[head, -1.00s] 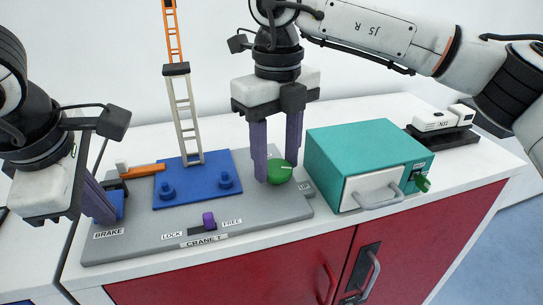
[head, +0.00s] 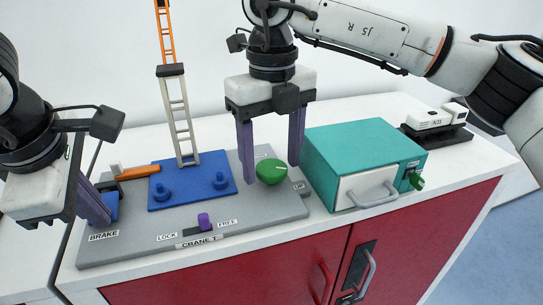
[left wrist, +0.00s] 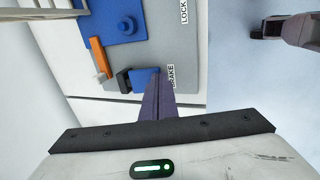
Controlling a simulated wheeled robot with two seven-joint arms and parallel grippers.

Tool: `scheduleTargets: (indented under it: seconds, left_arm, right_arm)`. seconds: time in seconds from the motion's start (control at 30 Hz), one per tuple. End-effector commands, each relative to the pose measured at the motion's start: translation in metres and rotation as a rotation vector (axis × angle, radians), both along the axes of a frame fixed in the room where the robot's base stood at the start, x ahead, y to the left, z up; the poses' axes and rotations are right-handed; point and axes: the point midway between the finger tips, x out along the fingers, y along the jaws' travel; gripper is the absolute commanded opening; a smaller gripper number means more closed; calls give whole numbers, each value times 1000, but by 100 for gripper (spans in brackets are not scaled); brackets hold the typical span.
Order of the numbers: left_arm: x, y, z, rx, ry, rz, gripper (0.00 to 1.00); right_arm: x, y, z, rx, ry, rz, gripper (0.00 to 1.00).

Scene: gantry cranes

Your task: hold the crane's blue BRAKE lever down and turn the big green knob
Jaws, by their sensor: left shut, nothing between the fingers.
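The blue BRAKE lever (head: 107,204) is at the left end of the grey crane panel (head: 160,238). My left gripper (head: 103,221) is shut and empty, its fingertips at the lever and partly covering it. In the left wrist view the closed fingers (left wrist: 156,78) overlap the blue lever (left wrist: 142,83); whether they touch it, I cannot tell. The big green knob (head: 271,172) is at the panel's right end, with a white mark on top. My right gripper (head: 271,172) points down, open, with one finger on each side of the knob and gaps visible.
The purple LOCK/FREE slider (head: 203,220) sits toward FREE. Behind it, a blue plate (head: 190,196) carries the crane tower (head: 179,110). An orange bar (head: 138,172) lies near the lever. A teal box (head: 365,155) stands close to the right gripper.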

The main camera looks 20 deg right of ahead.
Motion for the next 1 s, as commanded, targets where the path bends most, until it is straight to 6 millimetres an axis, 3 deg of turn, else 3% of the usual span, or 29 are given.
scheduleTargets:
  seconds: [0.2,0.33,0.7,1.0]
  left_arm:
    - [0,0,-1,0,1,-1,0]
    - [0,0,-1,0,1,-1,0]
    - [0,0,-1,0,1,-1,0]
    - [0,0,-1,0,2,-1,0]
  right_arm:
    - [0,0,1,1,-1,2,61]
    - [1,1,12,2,-3,1,61]
    - [0,1,87,2,-4,0,61]
    - [0,0,119,1,-1,0,61]
